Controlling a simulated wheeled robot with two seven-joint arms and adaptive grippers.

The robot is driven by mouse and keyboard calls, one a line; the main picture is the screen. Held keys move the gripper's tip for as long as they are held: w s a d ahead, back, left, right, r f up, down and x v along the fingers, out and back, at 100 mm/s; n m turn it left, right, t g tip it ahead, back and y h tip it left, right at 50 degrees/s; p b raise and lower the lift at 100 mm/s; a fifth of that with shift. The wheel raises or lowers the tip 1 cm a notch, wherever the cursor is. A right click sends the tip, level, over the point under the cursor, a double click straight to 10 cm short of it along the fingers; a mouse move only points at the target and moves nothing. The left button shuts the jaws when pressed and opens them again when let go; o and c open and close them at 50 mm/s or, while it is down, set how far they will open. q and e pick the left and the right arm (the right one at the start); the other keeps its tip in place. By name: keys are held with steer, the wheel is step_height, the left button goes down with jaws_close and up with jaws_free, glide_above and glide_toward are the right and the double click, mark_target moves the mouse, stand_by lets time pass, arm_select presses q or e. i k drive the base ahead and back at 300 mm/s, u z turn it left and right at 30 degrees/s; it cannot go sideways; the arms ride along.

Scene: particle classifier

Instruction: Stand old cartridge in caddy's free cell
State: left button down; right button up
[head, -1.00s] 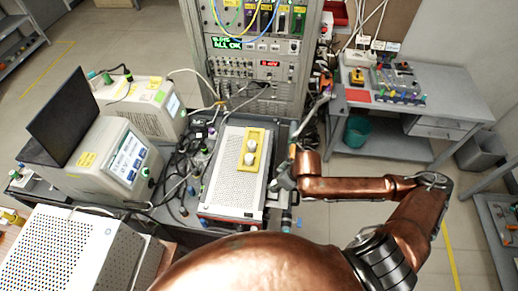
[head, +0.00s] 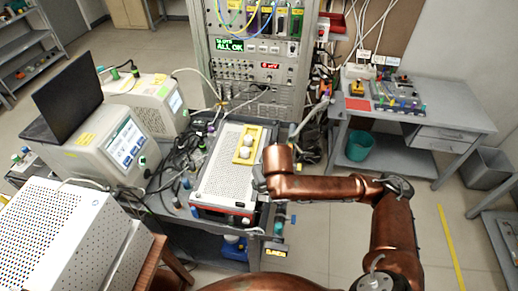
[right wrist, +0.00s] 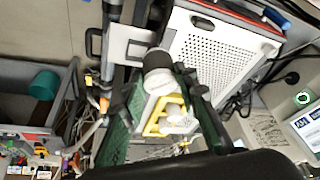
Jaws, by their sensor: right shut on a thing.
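The yellow caddy (head: 237,158) lies on top of the white perforated box, with white round tops showing in it. It also shows in the right wrist view (right wrist: 151,128), with a white cylinder (right wrist: 180,118) in it. My right gripper (right wrist: 160,85) is shut on the old cartridge (right wrist: 158,80), a pale cylinder with a dark grey band, which covers part of the caddy in that view. I cannot tell the gap between cartridge and caddy. In the head view my right gripper (head: 259,183) is beside the box's right edge, mostly hidden by my copper wrist. My left gripper is out of view.
The perforated box (head: 217,180) stands on a dark cart crowded with cables. An instrument with a screen (head: 115,145) and a laptop (head: 68,100) are at left. A rack (head: 262,85) rises behind. Open floor lies right of the cart.

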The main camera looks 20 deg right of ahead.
mark_target(251, 134)
steer(key=k, duration=0.5)
steer(key=z, duration=1.15)
steer(key=i, duration=1.05)
steer(key=u, duration=2.2)
